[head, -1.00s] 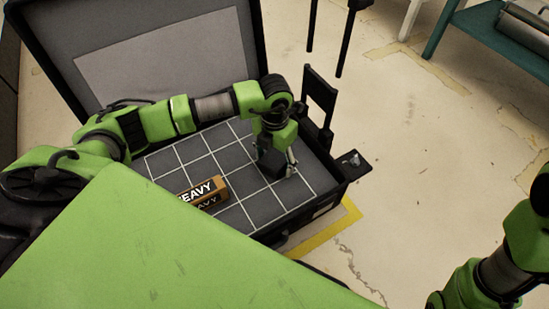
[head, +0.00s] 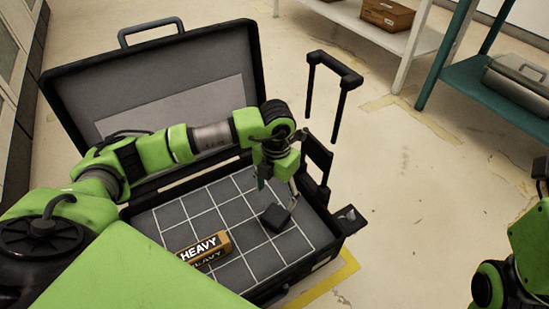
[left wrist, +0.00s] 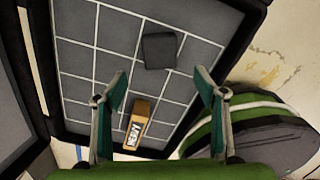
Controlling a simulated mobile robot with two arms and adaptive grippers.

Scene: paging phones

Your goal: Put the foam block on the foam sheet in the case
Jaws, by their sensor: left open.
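The foam block (head: 276,217) is a small dark grey block. It lies on the foam sheet (head: 235,212), a grey sheet with a white grid inside the open black case (head: 330,238). In the left wrist view the block (left wrist: 159,50) rests on the grid, beyond the fingertips. My left gripper (head: 278,186) is open and empty above the block, apart from it. Its two spread fingers show in the left wrist view (left wrist: 160,82). My right arm shows at the lower right of the head view, but its gripper is out of view.
An orange-brown box marked HEAVY (head: 205,249) lies on the sheet, left of the foam block. The case lid (head: 165,80) stands open behind.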

